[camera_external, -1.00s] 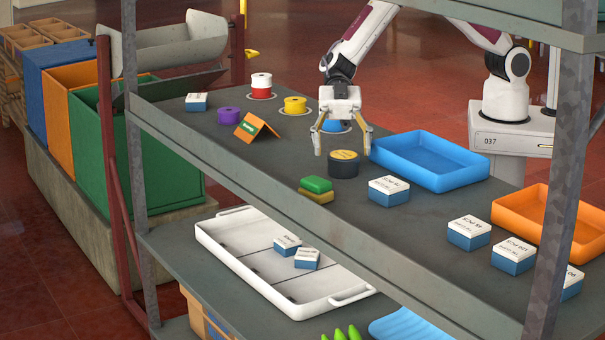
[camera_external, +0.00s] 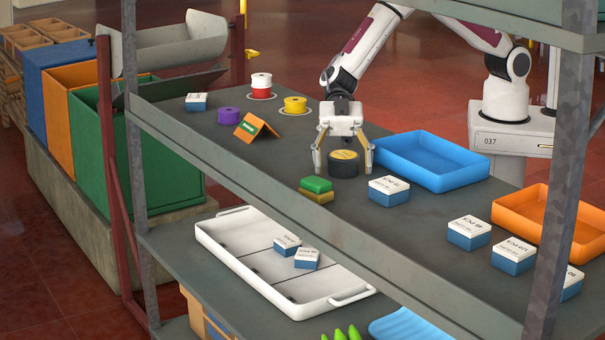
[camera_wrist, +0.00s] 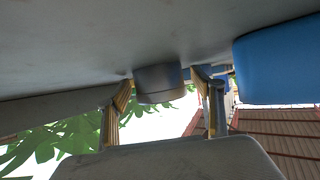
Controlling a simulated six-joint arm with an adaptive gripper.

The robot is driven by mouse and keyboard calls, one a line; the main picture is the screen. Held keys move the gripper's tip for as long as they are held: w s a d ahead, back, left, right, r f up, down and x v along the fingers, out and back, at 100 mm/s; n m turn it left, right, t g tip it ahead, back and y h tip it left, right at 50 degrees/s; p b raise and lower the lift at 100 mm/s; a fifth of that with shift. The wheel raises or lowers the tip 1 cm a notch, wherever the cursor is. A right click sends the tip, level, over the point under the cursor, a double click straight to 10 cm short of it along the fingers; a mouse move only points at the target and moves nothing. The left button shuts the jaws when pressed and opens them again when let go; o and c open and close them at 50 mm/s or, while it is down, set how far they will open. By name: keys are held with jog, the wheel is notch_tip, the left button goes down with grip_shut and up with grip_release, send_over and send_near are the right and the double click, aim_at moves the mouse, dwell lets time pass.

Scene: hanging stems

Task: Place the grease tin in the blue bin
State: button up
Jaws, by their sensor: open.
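The grease tin (camera_external: 343,168), a short dark round tin with a yellow top, stands upright on the grey upper shelf. My gripper (camera_external: 343,172) is open and low over it, with one finger on each side; I cannot tell whether they touch it. In the wrist view the tin (camera_wrist: 160,84) shows between the two fingertips (camera_wrist: 162,80). A shallow, empty blue bin (camera_external: 462,179) lies just right of the tin; its side (camera_wrist: 275,66) shows at the right of the wrist view. A tall blue bin (camera_external: 50,78) also stands at the far left on the floor-level ledge.
A green-and-yellow sponge (camera_external: 316,187) and a blue-white box (camera_external: 388,191) sit close in front of the tin. An orange folded card (camera_external: 256,128) and several spools lie to the left. A grey post (camera_external: 562,170) stands at the right.

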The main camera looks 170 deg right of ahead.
aim_at(344, 155)
jog(key=c, duration=1.4)
jog(key=shift+r, duration=0.2)
jog(key=shift+c, duration=0.2)
jog(key=shift+r, duration=4.85)
